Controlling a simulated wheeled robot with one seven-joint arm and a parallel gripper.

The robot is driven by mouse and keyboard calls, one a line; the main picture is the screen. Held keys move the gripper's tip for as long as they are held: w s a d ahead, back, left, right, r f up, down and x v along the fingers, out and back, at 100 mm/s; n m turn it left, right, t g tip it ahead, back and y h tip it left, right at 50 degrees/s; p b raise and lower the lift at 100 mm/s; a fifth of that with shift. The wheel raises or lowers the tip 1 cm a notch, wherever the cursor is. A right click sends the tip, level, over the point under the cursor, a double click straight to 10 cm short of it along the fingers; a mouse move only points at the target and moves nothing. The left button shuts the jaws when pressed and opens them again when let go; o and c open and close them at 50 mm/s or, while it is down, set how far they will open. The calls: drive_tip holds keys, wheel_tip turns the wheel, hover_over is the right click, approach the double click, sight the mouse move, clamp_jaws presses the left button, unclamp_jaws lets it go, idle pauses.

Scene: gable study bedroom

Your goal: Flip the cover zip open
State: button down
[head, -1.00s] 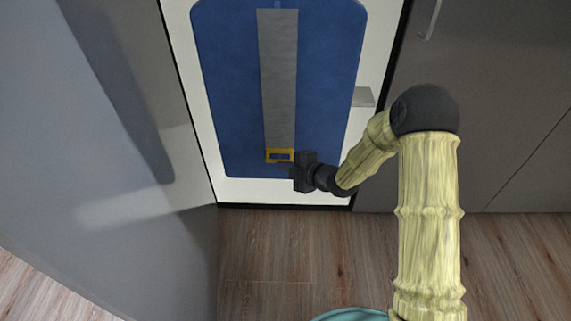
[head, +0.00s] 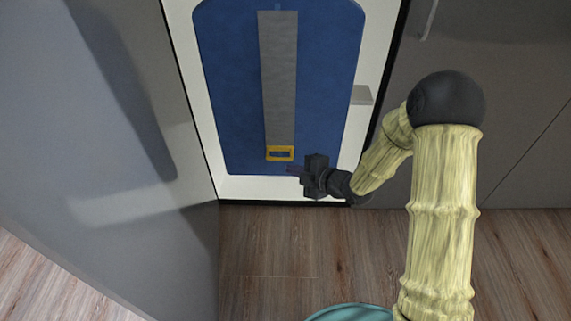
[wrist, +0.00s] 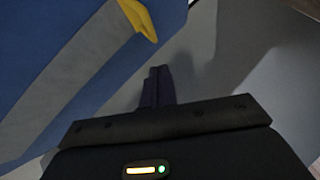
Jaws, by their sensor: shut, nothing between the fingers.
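The blue cover (head: 227,95) hangs on a white panel (head: 250,187), with a long grey strip (head: 279,80) down its middle. A yellow zip pull (head: 280,153) sits at the strip's lower end. My gripper (head: 293,171) is shut and empty, just right of and slightly below the pull, apart from it.
A grey wall or panel (head: 130,150) stands close on the left. Dark grey cabinet fronts (head: 500,90) stand on the right, with a handle (head: 431,20). A small grey block (head: 361,95) sits at the panel's right edge.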

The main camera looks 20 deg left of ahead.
drive_tip(key=p+v, duration=0.1)
drive_tip(key=v, duration=0.5)
drive_tip(key=shift+w+d, duration=0.1)
idle(0.3)
